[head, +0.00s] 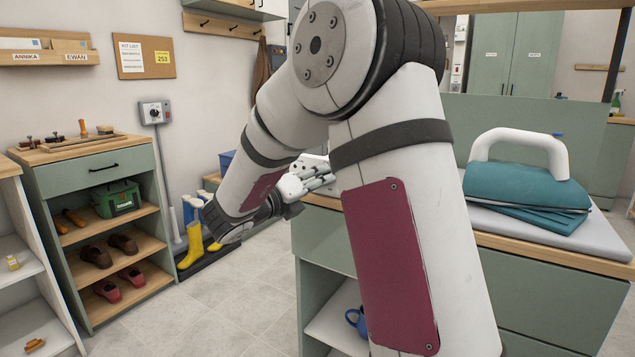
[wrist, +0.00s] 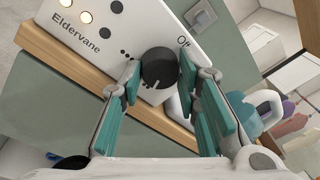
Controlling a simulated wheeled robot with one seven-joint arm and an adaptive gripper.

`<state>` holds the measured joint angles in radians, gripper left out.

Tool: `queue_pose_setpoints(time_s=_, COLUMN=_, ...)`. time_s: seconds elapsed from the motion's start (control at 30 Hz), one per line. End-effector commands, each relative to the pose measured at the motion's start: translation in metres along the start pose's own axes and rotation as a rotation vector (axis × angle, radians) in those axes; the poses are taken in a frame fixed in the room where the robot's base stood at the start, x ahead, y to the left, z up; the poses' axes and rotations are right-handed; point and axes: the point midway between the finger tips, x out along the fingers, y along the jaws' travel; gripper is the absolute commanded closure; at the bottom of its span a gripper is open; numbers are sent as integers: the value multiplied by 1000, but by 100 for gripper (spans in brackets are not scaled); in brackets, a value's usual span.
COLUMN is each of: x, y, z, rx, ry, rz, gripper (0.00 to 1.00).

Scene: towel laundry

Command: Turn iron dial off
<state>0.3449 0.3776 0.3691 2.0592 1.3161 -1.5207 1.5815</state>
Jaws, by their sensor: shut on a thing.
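The black round dial (wrist: 160,66) sits on a white panel (wrist: 105,42) marked "Eldervane" and "Off" in the wrist view. The "Off" label is up and right of the dial. A pale mark on the dial points down, away from that label. Dots lie to the dial's left. My gripper (wrist: 159,78) has its teal-padded fingers on either side of the dial and is shut on it. In the head view my gripper (head: 305,183) is at the counter's left end, with the panel mostly hidden behind my arm.
A blue mug (head: 355,320) stands on a shelf below. Yellow boots (head: 190,245) and a shoe shelf (head: 105,220) are at left. The floor between is clear.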

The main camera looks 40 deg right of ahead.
Motion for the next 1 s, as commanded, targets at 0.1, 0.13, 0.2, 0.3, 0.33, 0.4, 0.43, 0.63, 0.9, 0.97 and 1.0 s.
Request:
queue_pose_setpoints(time_s=0.1, x=0, y=0, z=0, rx=-27, ry=-3, rz=-3, gripper=98)
queue_pose_setpoints(time_s=0.13, x=0, y=0, z=0, rx=-37, ry=-4, rz=-4, gripper=98)
queue_pose_setpoints(time_s=0.2, x=0, y=1, z=0, rx=-69, ry=-7, rz=-7, gripper=98)
queue_pose_setpoints(time_s=0.3, x=-1, y=1, z=0, rx=-130, ry=-13, rz=-13, gripper=98)
queue_pose_setpoints(time_s=0.33, x=-1, y=1, z=-1, rx=-151, ry=-15, rz=-15, gripper=98)
queue_pose_setpoints(time_s=0.4, x=-1, y=1, z=-1, rx=-207, ry=-20, rz=-19, gripper=98)
queue_pose_setpoints(time_s=0.43, x=-1, y=1, z=-1, rx=-234, ry=-22, rz=-22, gripper=98)
queue_pose_setpoints(time_s=0.63, x=-1, y=1, z=-1, rx=-420, ry=-38, rz=-39, gripper=98)
queue_pose_setpoints(time_s=0.9, x=-1, y=1, z=-2, rx=-677, ry=-60, rz=-62, gripper=98)
queue_pose_setpoints(time_s=0.97, x=-1, y=1, z=-2, rx=-735, ry=-65, rz=-67, gripper=98)
queue_pose_setpoints(time_s=1.0, x=-1, y=1, z=-2, rx=-773, ry=-68, rz=-70, gripper=98)
